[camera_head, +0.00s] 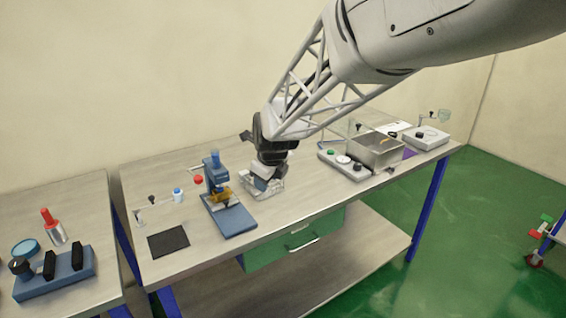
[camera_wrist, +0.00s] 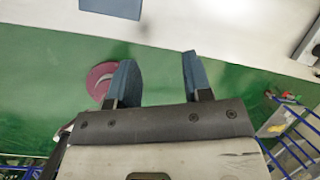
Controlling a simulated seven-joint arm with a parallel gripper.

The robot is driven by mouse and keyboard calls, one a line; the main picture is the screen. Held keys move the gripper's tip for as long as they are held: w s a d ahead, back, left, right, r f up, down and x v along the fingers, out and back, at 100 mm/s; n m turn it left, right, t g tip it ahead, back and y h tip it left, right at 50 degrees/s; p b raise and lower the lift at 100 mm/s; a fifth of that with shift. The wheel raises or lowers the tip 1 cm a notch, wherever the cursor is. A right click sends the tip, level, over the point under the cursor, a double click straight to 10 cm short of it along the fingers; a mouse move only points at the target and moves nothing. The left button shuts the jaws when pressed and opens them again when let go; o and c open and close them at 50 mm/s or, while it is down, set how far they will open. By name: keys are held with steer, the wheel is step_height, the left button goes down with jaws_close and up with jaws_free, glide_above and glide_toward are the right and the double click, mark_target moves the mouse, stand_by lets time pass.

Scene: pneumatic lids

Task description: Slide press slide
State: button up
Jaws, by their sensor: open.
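My gripper (camera_head: 264,182) is over the middle of the workbench, in front of or above a clear container (camera_head: 277,190); I cannot tell if they touch. In the wrist view my gripper (camera_wrist: 159,62) shows two blue fingers set apart with nothing between them. A blue press-like stand (camera_head: 229,218) with an orange part (camera_head: 220,196) is just left of my gripper. A grey panel (camera_head: 342,165) with a green button and a white round part lies to the right. My arm hides part of the bench behind it.
A metal box (camera_head: 377,150) and a white device (camera_head: 426,138) stand at the bench's right. A black mat (camera_head: 168,241) and a blue-capped bottle (camera_head: 178,195) are at its left. A second table (camera_head: 62,200) holds a blue fixture (camera_head: 55,275) and a red-topped cylinder (camera_head: 53,228).

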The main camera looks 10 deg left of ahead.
mark_target(226, 201)
steer(key=w+a+f+m, duration=0.1)
steer(key=a+f+m, duration=0.1)
steer(key=a, duration=0.4)
steer(key=w+a+f+m, duration=0.1)
steer(key=a+f+m, duration=0.2)
steer(key=a, duration=0.4)
steer(key=shift+f+y, duration=0.3)
steer(key=shift+f, duration=0.1)
steer(key=shift+x, duration=3.75)
steer(key=shift+s, duration=0.1)
jaws_close()
